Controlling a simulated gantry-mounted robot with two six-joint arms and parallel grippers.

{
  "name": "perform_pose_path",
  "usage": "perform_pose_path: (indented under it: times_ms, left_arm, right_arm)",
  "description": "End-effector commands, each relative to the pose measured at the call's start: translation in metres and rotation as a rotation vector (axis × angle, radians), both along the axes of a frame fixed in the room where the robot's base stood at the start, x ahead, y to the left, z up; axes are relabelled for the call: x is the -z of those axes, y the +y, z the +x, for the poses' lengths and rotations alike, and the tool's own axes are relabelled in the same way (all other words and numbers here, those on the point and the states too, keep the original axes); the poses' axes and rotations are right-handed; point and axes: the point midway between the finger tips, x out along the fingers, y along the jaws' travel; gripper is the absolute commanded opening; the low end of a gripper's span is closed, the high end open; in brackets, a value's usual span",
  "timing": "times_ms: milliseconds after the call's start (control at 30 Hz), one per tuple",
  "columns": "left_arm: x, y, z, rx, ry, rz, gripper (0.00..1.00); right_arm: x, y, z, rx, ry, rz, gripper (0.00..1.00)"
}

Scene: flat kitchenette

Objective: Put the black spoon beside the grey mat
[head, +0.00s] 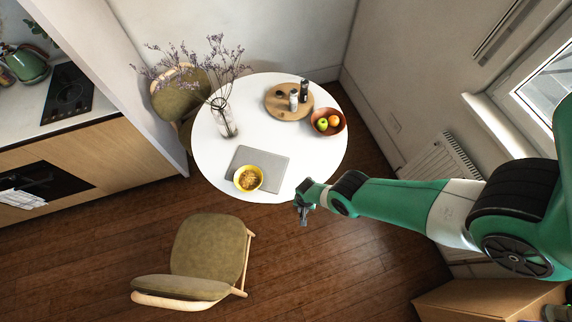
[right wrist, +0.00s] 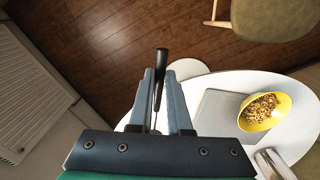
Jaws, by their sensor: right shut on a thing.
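The black spoon (right wrist: 161,62) is between the fingers of my right gripper (right wrist: 160,84), its dark end pointing past the fingertips. The gripper is shut on it. In the head view my right gripper (head: 304,208) hangs just off the near right edge of the round white table, and the spoon is too small to make out clearly. The grey mat (head: 270,160) lies on the near part of the table, left of the gripper; it also shows in the right wrist view (right wrist: 212,112). My left gripper is in neither view.
A yellow bowl of food (head: 248,179) stands on the mat's near part. A glass vase (head: 223,120), a wooden board with shakers (head: 276,112) and a fruit bowl (head: 341,127) stand farther back. The white table (head: 303,160) is bare right of the mat. A chair (head: 207,245) stands in front.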

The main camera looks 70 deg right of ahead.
Motion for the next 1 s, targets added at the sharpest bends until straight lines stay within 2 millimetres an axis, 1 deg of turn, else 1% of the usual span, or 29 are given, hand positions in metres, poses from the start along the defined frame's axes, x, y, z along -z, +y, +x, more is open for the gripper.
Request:
perform_pose_path:
  times_ms: [33, 100, 200, 300, 367, 400, 467, 600, 800, 867, 1000]
  left_arm:
    - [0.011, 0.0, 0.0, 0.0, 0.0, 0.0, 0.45]
    - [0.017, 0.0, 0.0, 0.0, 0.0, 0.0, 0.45]
    - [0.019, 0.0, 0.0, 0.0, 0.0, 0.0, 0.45]
    - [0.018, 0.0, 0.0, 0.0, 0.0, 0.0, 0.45]
    - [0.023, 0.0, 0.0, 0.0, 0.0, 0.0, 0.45]
    - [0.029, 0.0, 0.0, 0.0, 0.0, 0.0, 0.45]
    - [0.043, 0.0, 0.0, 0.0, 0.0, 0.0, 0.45]
    - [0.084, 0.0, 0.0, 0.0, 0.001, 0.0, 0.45]
    - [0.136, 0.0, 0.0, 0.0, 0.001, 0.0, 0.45]
    - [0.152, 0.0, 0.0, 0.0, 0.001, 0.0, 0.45]
    - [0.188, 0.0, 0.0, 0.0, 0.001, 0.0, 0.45]
  right_arm:
    - [0.006, -0.007, 0.007, 0.047, -0.004, -0.002, 0.0]
    - [0.005, -0.014, 0.014, 0.091, -0.007, -0.004, 0.0]
    - [0.001, -0.02, 0.02, 0.118, -0.012, -0.006, 0.0]
    - [0.0, -0.02, 0.02, 0.122, -0.012, -0.006, 0.0]
    - [0.003, -0.022, 0.022, 0.122, -0.012, -0.006, 0.0]
    - [0.007, -0.024, 0.025, 0.121, -0.012, -0.006, 0.0]
    - [0.015, -0.031, 0.032, 0.121, -0.015, -0.008, 0.0]
    - [0.034, -0.052, 0.053, 0.121, -0.017, -0.007, 0.0]
    - [0.051, -0.079, 0.082, 0.12, -0.016, -0.009, 0.0]
    - [0.057, -0.086, 0.089, 0.118, -0.015, -0.008, 0.0]
    - [0.077, -0.096, 0.1, 0.118, -0.014, -0.007, 0.0]
